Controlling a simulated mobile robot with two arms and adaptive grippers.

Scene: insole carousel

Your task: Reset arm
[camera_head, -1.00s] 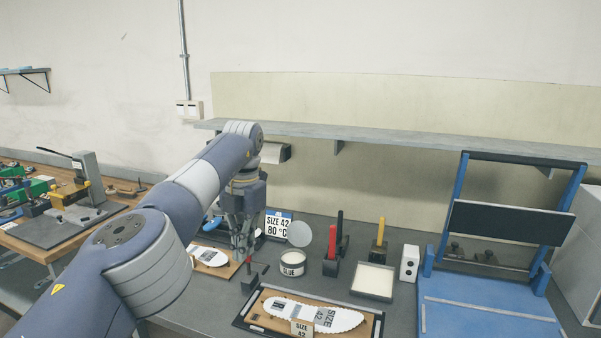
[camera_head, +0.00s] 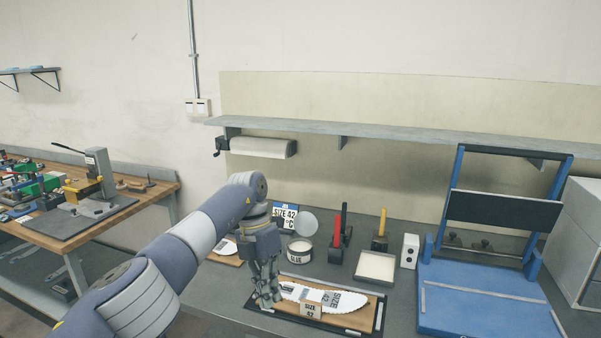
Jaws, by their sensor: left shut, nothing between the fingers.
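My left arm comes in from the lower left. Its gripper (camera_head: 266,296) points down over the left end of the size 42 board (camera_head: 362,317) and is shut with nothing in it. A white insole (camera_head: 325,296) marked SIZE 42 lies on that board, partly hidden by the gripper, with a small SIZE 42 tag (camera_head: 311,309) in front of it. I cannot tell whether the fingertips touch the board. My right gripper is not in view.
Behind the board stand a glue tin (camera_head: 300,251), a red-handled tool (camera_head: 337,240), a yellow-handled tool (camera_head: 380,232), a shallow tray (camera_head: 376,267) and a white box (camera_head: 410,251). A blue press frame (camera_head: 480,304) stands at the right. A wooden bench (camera_head: 120,218) is at the left.

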